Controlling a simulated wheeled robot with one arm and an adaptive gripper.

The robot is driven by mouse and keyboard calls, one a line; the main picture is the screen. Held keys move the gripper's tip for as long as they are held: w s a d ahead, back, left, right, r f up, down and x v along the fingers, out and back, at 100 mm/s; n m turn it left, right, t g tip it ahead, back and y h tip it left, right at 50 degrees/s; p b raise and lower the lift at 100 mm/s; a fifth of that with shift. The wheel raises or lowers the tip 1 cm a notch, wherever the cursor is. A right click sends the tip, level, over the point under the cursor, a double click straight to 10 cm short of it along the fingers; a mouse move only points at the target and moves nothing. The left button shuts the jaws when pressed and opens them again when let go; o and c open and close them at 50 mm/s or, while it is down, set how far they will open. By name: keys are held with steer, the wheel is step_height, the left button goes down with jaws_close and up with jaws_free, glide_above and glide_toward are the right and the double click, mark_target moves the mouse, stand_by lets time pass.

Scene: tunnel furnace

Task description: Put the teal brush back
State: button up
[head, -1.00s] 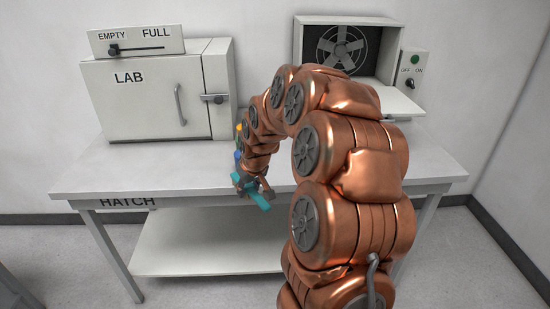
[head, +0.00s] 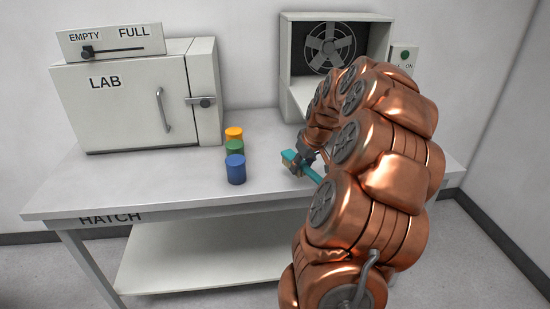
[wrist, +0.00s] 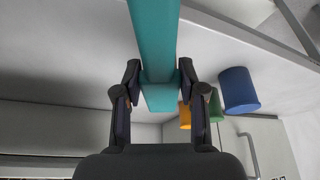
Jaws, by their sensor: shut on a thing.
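The teal brush (head: 289,156) is held in my gripper (head: 304,160) above the right part of the table, partly hidden by my arm. In the wrist view the teal brush (wrist: 155,45) runs from the top edge down between the two fingers of my gripper (wrist: 160,76), which are shut on it from both sides. I cannot tell how high above the tabletop the brush is.
Blue (head: 235,170), green (head: 235,149) and orange (head: 234,134) cylinders stand in a row on the table (head: 130,193), left of the brush. A LAB cabinet (head: 120,105) stands at the left. An open fan box (head: 297,85) stands behind my arm.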

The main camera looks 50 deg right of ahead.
mark_target(286, 151)
steer(key=w+d+p, duration=0.1)
steer(key=w, duration=0.3)
steer(key=w+d+p, duration=0.1)
steer(key=w, duration=0.3)
steer(key=w+f+p, duration=0.1)
steer(key=w, duration=0.3)
steer(key=shift+d, duration=0.4)
steer(key=shift+w+f, duration=0.2)
steer(key=shift+f+p, duration=0.65)
steer(key=shift+f, duration=0.95)
steer(key=shift+f, duration=0.15)
steer(key=o, duration=1.1)
steer(key=b+v, duration=0.2)
steer(key=v, duration=1)
steer(key=shift+s+b, duration=0.1)
steer(key=shift+b, duration=0.2)
